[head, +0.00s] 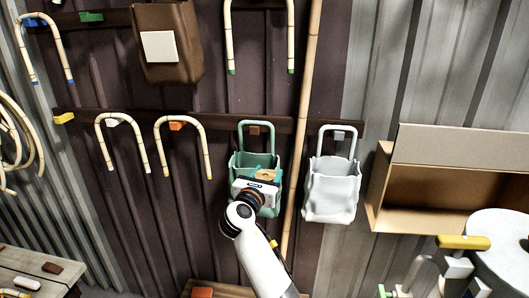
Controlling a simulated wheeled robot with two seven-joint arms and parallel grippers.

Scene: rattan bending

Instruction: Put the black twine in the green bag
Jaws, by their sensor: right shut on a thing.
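The green bag (240,161) hangs by its loop handle from a dark rail on the wall, with its mouth up. My right gripper (263,182) is at the front of the bag's mouth and covers much of the bag's lower front. It is shut on a small tan, round-topped piece (266,174), which appears to be the end of the twine spool. This piece shows at the mouth of the bag; I cannot tell how deep it sits. No black winding can be made out, as the gripper hides it. My left gripper is not in view.
A white bag (331,190) hangs just right of the green one, past a bamboo pole (299,150). Bent rattan canes (186,122) hang to the left. An open cardboard box (445,187) is at the right. A wooden table (30,263) stands at lower left.

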